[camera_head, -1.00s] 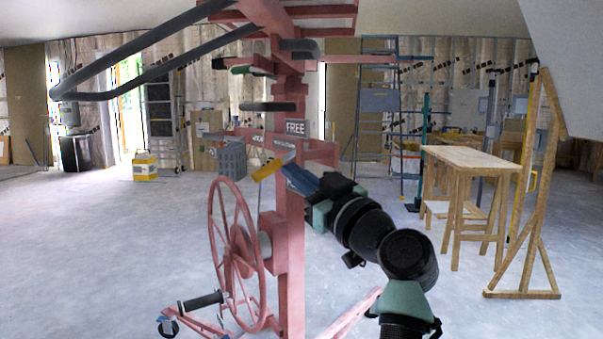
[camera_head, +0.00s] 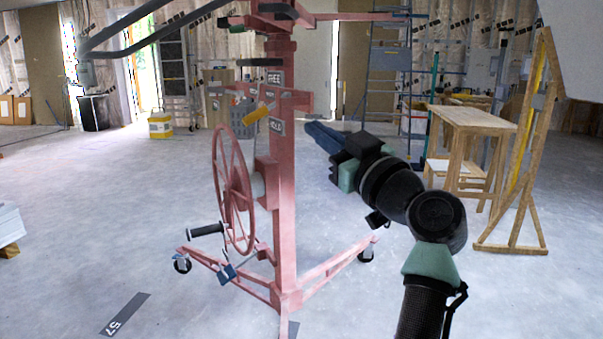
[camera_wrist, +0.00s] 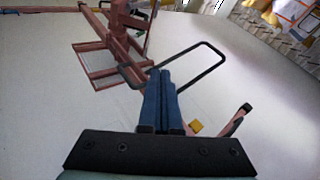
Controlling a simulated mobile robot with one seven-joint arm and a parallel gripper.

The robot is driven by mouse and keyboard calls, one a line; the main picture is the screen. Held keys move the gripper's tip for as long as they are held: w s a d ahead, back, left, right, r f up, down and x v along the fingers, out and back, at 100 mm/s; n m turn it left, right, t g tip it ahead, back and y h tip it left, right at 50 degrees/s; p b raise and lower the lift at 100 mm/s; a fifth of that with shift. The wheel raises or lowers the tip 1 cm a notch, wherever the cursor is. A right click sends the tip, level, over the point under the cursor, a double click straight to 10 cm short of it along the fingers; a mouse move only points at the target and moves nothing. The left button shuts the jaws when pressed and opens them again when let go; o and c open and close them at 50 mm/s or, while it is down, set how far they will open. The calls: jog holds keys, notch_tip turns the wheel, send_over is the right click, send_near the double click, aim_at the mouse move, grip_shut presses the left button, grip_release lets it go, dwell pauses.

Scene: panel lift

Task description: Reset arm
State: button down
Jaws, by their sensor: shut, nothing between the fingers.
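My gripper (camera_head: 322,137) is shut with nothing between its blue fingers. It is in front of and to the right of the pink panel lift's post (camera_head: 283,200), and a gap of floor shows between them in the head view. In the wrist view the closed fingers (camera_wrist: 160,98) point toward the lift's pink frame (camera_wrist: 105,62). The lift has a large hand wheel (camera_head: 232,190), a yellow lever (camera_head: 256,114) by the FREE and HOLD labels, and a black crank handle (camera_head: 207,229).
A wooden workbench (camera_head: 474,116) and a wooden A-shaped stand (camera_head: 512,240) are at the right. A blue ladder (camera_head: 388,62) stands behind. A yellow box (camera_head: 160,125) sits at the back left. The lift's casters and legs spread over the floor. Open floor lies around it.

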jog(key=s+a+f+m+g+h, duration=0.1)
jog(key=s+a+f+m+h, duration=0.15)
jog(key=f, duration=0.25)
jog(key=s+a+f+m+h, duration=0.1)
jog(key=s+f+m+h, duration=0.1)
jog(key=s+f+h, duration=0.3)
jog(key=s+f+m+h, duration=0.3)
jog(key=s+m+h, duration=0.1)
jog(key=s, duration=0.4)
jog(key=s+r+t+p, duration=0.3)
jog(key=r+p, duration=0.9)
jog(key=r, duration=0.9)
jog(key=s+r+t+p, duration=0.4)
jog(key=r+p, duration=0.9)
jog(key=r, duration=0.9)
jog(key=s+r+t+p, duration=0.3)
jog(key=s+r+p, duration=0.2)
jog(key=r+p, duration=0.8)
notch_tip(320, 180, up, 8)
jog(key=shift+s+d+r+t, duration=0.2)
jog(key=shift+d+t, duration=0.1)
jog(key=shift+t, duration=0.1)
